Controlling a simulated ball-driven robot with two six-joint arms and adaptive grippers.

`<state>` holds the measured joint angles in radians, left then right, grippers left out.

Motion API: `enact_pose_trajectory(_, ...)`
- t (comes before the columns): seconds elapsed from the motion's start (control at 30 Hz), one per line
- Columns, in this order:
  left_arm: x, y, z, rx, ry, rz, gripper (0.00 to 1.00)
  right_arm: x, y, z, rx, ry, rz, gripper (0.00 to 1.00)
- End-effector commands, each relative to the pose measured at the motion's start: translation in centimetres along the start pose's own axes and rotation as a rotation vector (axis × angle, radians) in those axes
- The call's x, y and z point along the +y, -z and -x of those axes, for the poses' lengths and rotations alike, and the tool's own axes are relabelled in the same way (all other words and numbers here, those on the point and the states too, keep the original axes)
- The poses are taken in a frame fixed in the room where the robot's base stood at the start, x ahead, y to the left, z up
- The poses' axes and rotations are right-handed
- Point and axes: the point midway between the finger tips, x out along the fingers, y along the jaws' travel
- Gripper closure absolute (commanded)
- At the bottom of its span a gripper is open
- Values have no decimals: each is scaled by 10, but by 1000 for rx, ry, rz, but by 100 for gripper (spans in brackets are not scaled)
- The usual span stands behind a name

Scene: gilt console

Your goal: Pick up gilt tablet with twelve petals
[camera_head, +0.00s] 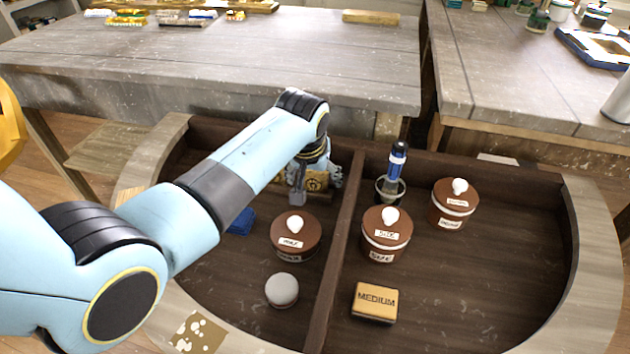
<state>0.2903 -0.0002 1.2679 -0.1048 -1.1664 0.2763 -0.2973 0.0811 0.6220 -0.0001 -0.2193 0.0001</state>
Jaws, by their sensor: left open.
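A gilt tablet (317,181) with a dark round emblem stands in the left compartment of the tray, near its back wall and left of the divider. Its petals are too small to count. My left gripper (304,190) is open and points down at the tablet, hiding part of it. I cannot tell whether the fingers touch it or are only in front of it. My right gripper is not in view.
A brown lidded pot (296,238), a blue block (242,222) and a grey-topped round piece (282,289) are in the left compartment. Right of the divider (333,270) are two pots (386,240) (453,203), a blue-handled tool (397,160) and a MEDIUM block (375,302).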

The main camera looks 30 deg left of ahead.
Motion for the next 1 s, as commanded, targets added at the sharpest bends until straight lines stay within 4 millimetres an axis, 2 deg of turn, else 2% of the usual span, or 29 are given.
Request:
enact_pose_trajectory(0.1, 0, 0, 1, 0, 0, 0, 21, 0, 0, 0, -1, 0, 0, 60)
enact_pose_trajectory(0.5, 0, 0, 1, 0, 0, 0, 73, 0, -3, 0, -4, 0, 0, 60)
enact_pose_trajectory(0.53, 0, 0, 1, 0, 0, 0, 75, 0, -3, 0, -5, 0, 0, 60)
enact_pose_trajectory(0.77, 0, 1, 3, 1, -1, 0, 75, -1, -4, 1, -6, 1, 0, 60)
enact_pose_trajectory(0.87, 0, 6, 13, 3, -1, 0, 75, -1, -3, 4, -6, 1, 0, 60)
enact_pose_trajectory(1.0, 0, 17, 40, 5, -1, 1, 75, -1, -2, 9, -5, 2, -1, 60)
